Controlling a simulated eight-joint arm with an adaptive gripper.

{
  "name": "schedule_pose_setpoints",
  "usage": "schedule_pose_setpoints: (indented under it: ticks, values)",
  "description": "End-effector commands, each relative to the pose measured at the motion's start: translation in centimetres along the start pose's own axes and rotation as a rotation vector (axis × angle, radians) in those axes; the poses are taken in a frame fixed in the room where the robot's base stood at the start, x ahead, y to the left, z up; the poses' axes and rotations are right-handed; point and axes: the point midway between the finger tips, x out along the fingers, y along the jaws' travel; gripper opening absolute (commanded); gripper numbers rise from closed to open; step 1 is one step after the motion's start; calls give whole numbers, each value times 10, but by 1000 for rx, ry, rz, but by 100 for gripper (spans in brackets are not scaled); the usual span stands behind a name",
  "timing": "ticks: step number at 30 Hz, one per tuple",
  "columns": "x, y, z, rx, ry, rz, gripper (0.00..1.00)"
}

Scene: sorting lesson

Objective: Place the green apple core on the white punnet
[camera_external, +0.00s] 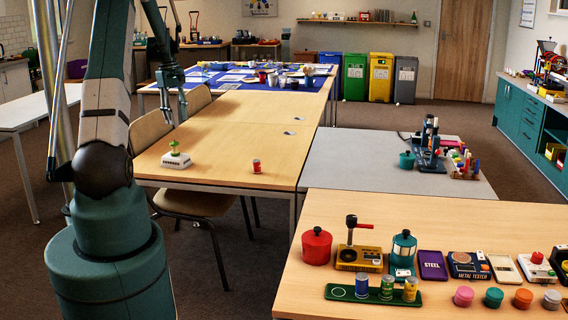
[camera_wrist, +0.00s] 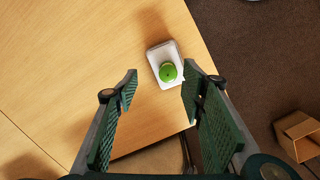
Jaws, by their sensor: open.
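The green apple core (camera_external: 174,146) stands on top of the white punnet (camera_external: 175,161), on the left part of the wooden table. In the wrist view the core (camera_wrist: 168,71) is a round green shape seen from above, over the pale punnet (camera_wrist: 155,54). My gripper (camera_wrist: 160,71) is open, and nothing is held between its fingers. The punnet and core show beyond and between the fingertips, with the core nearer the right finger. The gap between fingertips and core is hard to judge.
A small red can (camera_external: 256,166) stands right of the punnet on the wooden table (camera_external: 225,150). Chairs (camera_external: 152,132) stand along the table's left edge. A cardboard box (camera_wrist: 298,134) lies on the floor in the wrist view. The table around the punnet is mostly clear.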

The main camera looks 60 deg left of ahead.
Motion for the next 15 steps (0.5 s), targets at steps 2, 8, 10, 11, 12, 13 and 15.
schedule_pose_setpoints:
  ticks: [2,8,10,11,12,13,15]
  values:
    - [-11,9,23,39,10,5,40]
    - [-39,32,85,155,43,24,40]
    - [-49,38,108,197,55,30,40]
    - [-53,40,118,216,60,33,40]
    - [-58,43,130,239,67,38,40]
    - [-62,45,141,257,72,40,40]
    - [-70,49,164,300,83,48,40]
